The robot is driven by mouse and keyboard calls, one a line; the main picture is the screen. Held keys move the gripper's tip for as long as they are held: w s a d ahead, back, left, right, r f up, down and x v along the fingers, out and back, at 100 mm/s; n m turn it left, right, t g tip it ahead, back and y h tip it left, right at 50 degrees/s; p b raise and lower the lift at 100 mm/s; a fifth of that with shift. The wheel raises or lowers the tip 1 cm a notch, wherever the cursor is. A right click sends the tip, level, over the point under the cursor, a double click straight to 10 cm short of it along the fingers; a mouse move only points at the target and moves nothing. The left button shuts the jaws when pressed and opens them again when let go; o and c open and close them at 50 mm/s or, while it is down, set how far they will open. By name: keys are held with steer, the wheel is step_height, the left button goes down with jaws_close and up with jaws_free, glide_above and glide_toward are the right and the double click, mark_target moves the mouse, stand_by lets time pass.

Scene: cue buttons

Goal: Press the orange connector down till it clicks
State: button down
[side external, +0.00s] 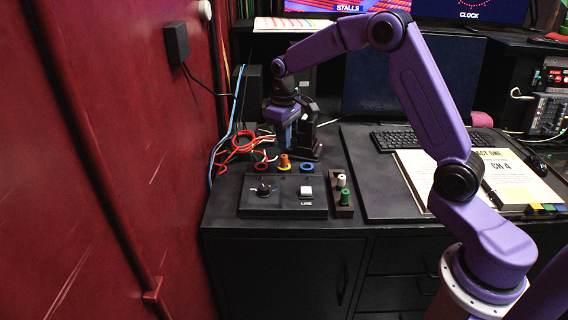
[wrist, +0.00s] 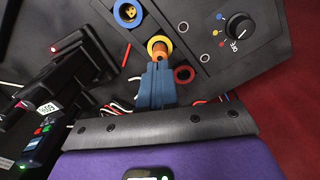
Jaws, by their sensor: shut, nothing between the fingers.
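The orange connector (side external: 284,162) stands upright in a yellow-ringed socket at the back edge of the black control box (side external: 259,208). In the wrist view the orange connector (wrist: 161,56) shows just beyond my fingertips, inside its yellow ring (wrist: 152,42). My gripper (side external: 288,146) points down above and slightly behind the connector, with its blue fingers together and empty. In the wrist view the gripper (wrist: 158,66) overlaps the connector's near end. I cannot tell whether they touch.
A blue ring socket (side external: 307,167) and a red ring socket (side external: 260,166) flank the connector. Loose red, white and green cables (side external: 232,149) lie behind left. A dark stand (side external: 306,140) rises close behind my gripper. A tray with plugs (side external: 343,196) sits right of the box.

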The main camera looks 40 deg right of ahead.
steer(key=shift+r, duration=2.3)
steer(key=s+a+r+n, duration=0.1)
steer(key=s+a+n, duration=0.1)
steer(key=s+a, duration=0.35)
steer(key=s+a+n, duration=0.1)
steer(key=s+a, duration=0.1)
steer(key=s, duration=0.6)
steer(key=s+a+r+n, duration=0.1)
steer(key=s+a+n, duration=0.15)
steer(key=s, duration=0.35)
steer(key=s+d+f+n, duration=0.1)
steer(key=s+n, duration=0.1)
steer(key=s, duration=0.7)
steer(key=s+d+f+n, duration=0.2)
steer(key=s, duration=0.8)
